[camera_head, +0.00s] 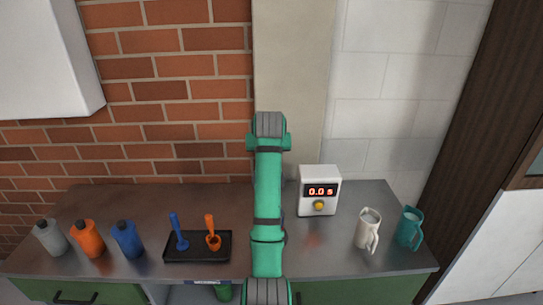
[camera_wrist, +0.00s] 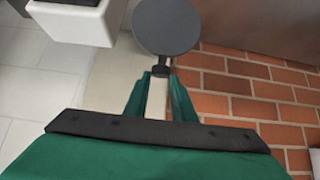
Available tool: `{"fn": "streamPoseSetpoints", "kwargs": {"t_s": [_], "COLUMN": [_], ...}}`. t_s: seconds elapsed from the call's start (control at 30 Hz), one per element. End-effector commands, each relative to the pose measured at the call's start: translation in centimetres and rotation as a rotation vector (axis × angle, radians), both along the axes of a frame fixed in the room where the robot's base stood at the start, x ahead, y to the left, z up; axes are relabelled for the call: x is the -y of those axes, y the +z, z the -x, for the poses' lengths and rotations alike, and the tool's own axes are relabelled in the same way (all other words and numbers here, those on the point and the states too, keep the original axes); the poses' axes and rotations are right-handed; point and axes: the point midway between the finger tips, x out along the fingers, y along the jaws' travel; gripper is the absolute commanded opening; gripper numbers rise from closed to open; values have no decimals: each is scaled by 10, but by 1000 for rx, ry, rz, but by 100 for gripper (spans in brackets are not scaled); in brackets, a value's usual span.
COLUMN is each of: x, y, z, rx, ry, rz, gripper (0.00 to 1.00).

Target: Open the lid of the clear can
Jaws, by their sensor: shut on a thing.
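In the wrist view my gripper (camera_wrist: 160,73) is shut on the short stem of a dark grey round disc (camera_wrist: 168,26). The disc looks like a lid, and I cannot tell whether a can is joined to it. In the camera_head view my own arm hides the gripper and the disc. No plainly clear can shows. A grey bottle (camera_head: 50,238) with a dark cap stands at the far left of the counter, beside an orange bottle (camera_head: 88,239) and a blue bottle (camera_head: 127,240), both dark-capped.
A black tray (camera_head: 183,257) with a blue and an orange tool lies left of my arm. A white timer (camera_head: 320,176) reading 0.0 s stands right of it. A cream jug (camera_head: 367,230) and a teal jug (camera_head: 409,227) stand at the counter's (camera_head: 330,255) right end.

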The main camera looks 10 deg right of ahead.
Motion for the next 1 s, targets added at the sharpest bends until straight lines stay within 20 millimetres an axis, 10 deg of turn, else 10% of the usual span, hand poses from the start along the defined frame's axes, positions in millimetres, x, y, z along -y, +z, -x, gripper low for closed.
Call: {"fn": "streamPoseSetpoints", "kwargs": {"t_s": [0.53, 0.57, 0.63, 1.0], "x": [0, 0, 0, -2], "y": [-3, -3, -3, 2], "z": [-6, -6, -6, -2], "rx": [-10, -11, -12, -10], "ry": [1, 1, 1, 1], "rz": [-1, -1, -1, -2], "gripper": [0, 30, 43, 43]}}
